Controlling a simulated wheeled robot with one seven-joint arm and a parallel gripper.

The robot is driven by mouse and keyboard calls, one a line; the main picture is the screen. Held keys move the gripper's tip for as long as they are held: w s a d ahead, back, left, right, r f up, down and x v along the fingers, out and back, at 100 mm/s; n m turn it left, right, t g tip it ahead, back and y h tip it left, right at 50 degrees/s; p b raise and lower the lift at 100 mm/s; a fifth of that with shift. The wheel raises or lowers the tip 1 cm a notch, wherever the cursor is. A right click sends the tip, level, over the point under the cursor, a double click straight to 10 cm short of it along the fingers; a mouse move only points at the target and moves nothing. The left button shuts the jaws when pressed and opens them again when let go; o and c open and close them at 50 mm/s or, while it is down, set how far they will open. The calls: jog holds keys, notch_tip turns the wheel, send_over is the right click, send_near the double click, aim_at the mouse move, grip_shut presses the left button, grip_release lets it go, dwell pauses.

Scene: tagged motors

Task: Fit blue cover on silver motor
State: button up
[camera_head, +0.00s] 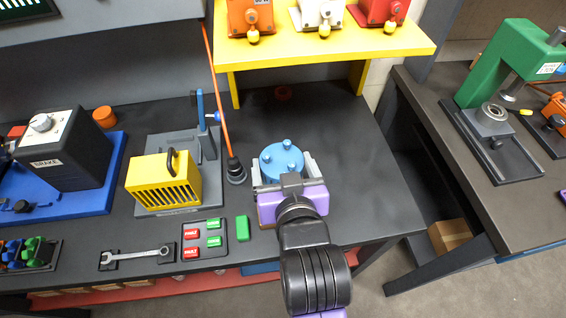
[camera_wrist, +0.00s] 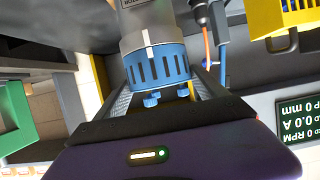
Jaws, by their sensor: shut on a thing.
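The blue cover (camera_head: 282,158) is a round cap with small knobs on top, upright between the fingers of my gripper (camera_head: 286,172). In the wrist view, the slotted side of the blue cover (camera_wrist: 157,66) sits between my two fingers (camera_wrist: 157,80), which are shut on it. The silver motor (camera_wrist: 146,22) is a grey cylinder with a label, directly against the cover's far edge in that view. A white mark shows at the seam. I cannot tell whether the cover is fully seated. In the head view the motor is hidden beneath the cover and gripper.
An orange cable ends in a black plug (camera_head: 236,170) close left of the cover. A yellow slotted box (camera_head: 163,180) stands further left. A green button block (camera_head: 242,228) lies near the front. The bench right of my gripper is clear.

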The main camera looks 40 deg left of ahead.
jog(key=o, duration=1.6)
jog(key=shift+r, duration=0.25)
jog(key=b+v, duration=0.1)
jog(key=v, duration=1.1)
jog(key=shift+f, duration=0.1)
